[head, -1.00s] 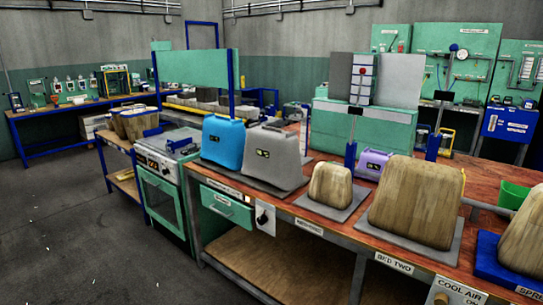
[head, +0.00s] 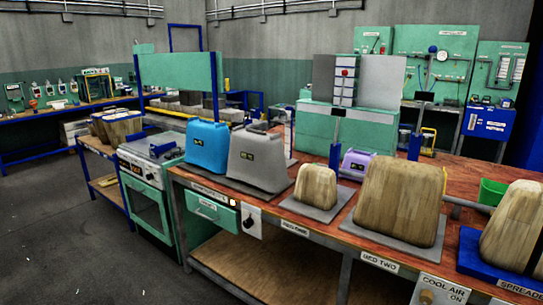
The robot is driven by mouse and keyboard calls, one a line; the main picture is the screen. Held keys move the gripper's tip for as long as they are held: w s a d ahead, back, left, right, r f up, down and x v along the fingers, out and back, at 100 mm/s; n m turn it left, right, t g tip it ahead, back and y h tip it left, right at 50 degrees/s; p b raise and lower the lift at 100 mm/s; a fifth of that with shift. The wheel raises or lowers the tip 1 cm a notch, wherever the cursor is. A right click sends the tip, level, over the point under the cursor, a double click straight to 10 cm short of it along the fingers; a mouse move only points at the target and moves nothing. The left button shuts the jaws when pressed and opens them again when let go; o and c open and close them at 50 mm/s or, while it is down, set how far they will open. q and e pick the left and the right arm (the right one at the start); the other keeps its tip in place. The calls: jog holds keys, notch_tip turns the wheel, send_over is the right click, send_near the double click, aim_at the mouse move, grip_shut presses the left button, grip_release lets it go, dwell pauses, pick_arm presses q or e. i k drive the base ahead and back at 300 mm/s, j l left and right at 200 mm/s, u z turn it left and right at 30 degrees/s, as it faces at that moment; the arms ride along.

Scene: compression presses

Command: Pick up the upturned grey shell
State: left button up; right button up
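A grey shell (head: 258,158) stands wide end down on the workbench, beside a blue shell (head: 207,147) on its left. It has a small dark panel with yellow marks on its front. A smaller purple shell (head: 354,164) sits further back, partly hidden behind the wooden blocks. I cannot tell from this view which of these is meant as upturned. Neither of my grippers is in view.
Wooden blocks stand on grey plates along the bench (head: 449,178), a small one (head: 315,186) and a large one (head: 398,203). Another block (head: 512,226) sits on a blue base.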

aim_at(257, 158)
jog(key=i+j+z, duration=0.9)
jog(key=j+z, duration=0.15)
jog(key=j, duration=0.25)
